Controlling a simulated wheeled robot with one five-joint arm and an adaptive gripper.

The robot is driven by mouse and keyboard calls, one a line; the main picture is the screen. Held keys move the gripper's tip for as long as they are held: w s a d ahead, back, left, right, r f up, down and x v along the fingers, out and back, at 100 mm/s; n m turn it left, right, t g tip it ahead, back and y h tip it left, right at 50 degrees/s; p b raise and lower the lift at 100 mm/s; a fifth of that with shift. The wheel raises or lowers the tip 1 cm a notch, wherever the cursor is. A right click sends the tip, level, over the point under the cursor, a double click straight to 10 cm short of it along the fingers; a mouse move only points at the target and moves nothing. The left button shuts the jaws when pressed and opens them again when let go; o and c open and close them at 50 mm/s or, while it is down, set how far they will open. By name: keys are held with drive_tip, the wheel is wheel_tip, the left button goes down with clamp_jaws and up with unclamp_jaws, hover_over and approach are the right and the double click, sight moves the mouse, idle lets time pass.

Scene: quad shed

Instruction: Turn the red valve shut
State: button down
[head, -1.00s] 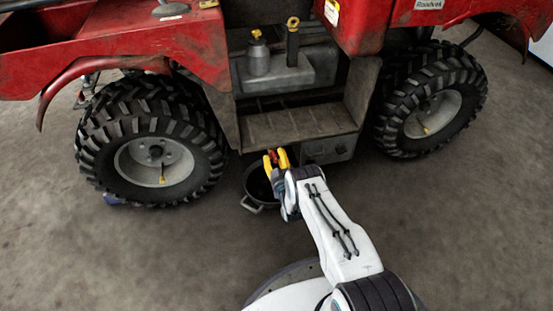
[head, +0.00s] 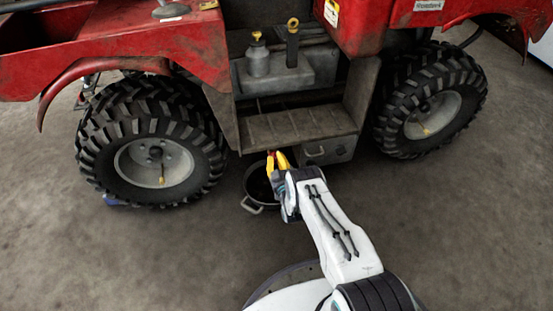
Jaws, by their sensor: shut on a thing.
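The red valve (head: 270,163) shows as a small red piece under the step of the red quad, just above the drain pan (head: 251,190). My gripper (head: 277,161) has yellow fingers and reaches to the valve from the front. The fingers are shut on the valve's red handle. The fingers and the dark gripper body hide most of the handle and the valve body behind it. The exact angle of the handle cannot be told.
The quad's metal step (head: 300,124) overhangs close above my gripper. A large tyre (head: 100,140) stands to the left and another (head: 450,80) to the right. A grey metal box (head: 328,151) is just right of my gripper. The concrete floor in front is clear.

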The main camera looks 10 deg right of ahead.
drive_tip(key=shift+w+r, duration=0.1)
drive_tip(key=shift+r, duration=0.05)
drive_tip(key=m, duration=0.9)
drive_tip(key=shift+w, duration=0.1)
drive_tip(key=m, duration=0.4)
drive_tip(key=shift+a+f+m, duration=0.1)
drive_tip(key=shift+f+m, duration=0.1)
drive_tip(key=shift+m, duration=0.2)
drive_tip(key=shift+f+m, duration=0.1)
drive_tip(key=shift+m, duration=1.8)
drive_tip(key=c, duration=1.3)
unclamp_jaws()
drive_tip(key=shift+o, duration=1)
drive_tip(key=shift+f, duration=0.2)
